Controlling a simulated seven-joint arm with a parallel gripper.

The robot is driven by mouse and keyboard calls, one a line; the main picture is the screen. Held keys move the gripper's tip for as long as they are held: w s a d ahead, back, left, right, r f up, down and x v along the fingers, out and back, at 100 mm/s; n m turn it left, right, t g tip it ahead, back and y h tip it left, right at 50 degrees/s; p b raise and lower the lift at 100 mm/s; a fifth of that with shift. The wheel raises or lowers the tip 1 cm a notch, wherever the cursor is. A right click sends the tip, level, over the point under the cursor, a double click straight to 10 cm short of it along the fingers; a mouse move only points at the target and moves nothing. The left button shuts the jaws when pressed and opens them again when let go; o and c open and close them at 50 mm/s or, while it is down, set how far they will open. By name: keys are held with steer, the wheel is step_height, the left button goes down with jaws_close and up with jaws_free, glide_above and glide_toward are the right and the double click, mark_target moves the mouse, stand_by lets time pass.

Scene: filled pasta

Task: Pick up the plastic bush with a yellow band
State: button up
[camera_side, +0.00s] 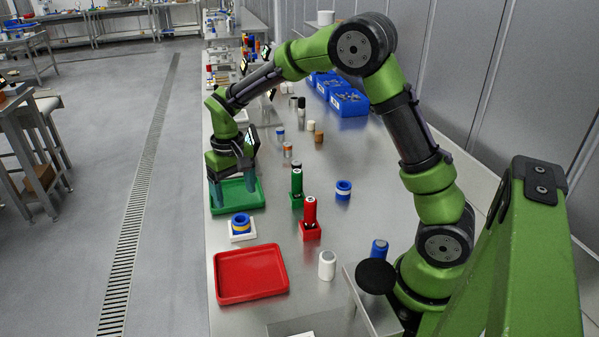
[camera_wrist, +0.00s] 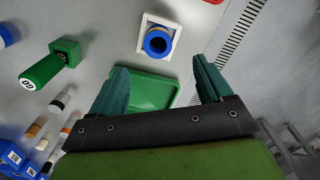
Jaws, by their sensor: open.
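A blue bush with a yellow band (camera_side: 241,222) sits in a white square holder (camera_side: 242,237) on the bench. In the wrist view the bush (camera_wrist: 158,41) shows from above, ring-shaped, inside the white holder (camera_wrist: 144,46). A second blue bush with a pale band (camera_side: 343,189) stands to the right, on the bare bench; its band colour is hard to tell. My gripper (camera_side: 234,189) is over the green tray (camera_side: 258,203), behind the holder. It is open and empty. In the wrist view the fingers of my gripper (camera_wrist: 160,72) are spread, with the bush beyond them.
A red tray (camera_side: 250,273) lies in front of the holder. Green-handled (camera_side: 297,182) and red-handled (camera_side: 310,211) tools stand upright in blocks. The bench's left edge is close to the trays.

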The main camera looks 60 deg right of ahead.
mark_target(241, 216)
step_height(241, 216, down, 3)
steer(key=shift+r, duration=0.15)
steer(key=f, duration=0.3)
steer(key=s+f, duration=0.1)
steer(key=f, duration=0.1)
steer(key=shift+w, duration=0.1)
steer(key=c, duration=1.2)
